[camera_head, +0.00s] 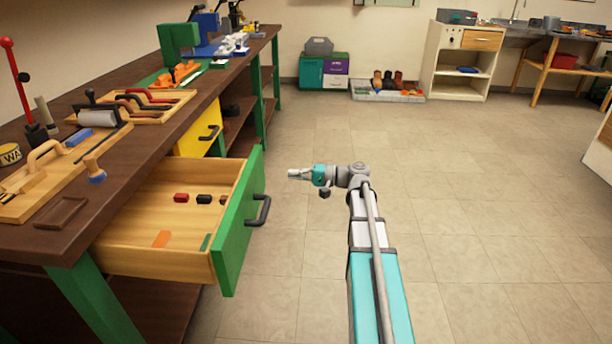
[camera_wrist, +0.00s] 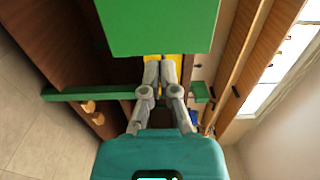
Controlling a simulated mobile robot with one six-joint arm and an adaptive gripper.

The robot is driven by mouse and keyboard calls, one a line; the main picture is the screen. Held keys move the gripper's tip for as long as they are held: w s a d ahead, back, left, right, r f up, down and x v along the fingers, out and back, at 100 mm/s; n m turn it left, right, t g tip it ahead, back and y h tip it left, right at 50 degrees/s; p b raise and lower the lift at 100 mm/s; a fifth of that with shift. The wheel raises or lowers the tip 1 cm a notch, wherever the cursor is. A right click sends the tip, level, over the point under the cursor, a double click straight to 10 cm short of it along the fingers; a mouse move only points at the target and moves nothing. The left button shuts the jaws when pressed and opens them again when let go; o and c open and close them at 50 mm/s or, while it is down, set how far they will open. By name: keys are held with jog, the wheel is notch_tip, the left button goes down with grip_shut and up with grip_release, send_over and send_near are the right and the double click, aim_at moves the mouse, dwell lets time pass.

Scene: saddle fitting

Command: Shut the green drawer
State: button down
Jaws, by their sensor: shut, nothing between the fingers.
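The green drawer (camera_head: 239,222) stands pulled out of the brown workbench at the left in the head view. Its dark handle (camera_head: 259,211) is on the green front. Inside lie several small red, dark, orange and green pieces. My gripper (camera_head: 291,174) is shut and empty, to the right of the drawer front and apart from it, pointing left towards it. In the wrist view my gripper (camera_wrist: 161,62) shows with its fingers together, below a large green panel (camera_wrist: 160,28) that looks like the drawer front. The handle is not visible there.
The workbench top (camera_head: 75,218) carries tools, wooden trays and clamps. A yellow drawer (camera_head: 197,130) sits behind the green one. The tiled floor (camera_head: 450,190) to the right is clear. A white cabinet (camera_head: 455,62) and low boxes stand at the far wall.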

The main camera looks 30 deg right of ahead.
aim_at(262, 173)
jog(key=x, duration=0.7)
jog(key=shift+w+a, duration=0.1)
jog(key=shift+a, duration=0.1)
jog(key=shift+w, duration=0.1)
dwell(0.3)
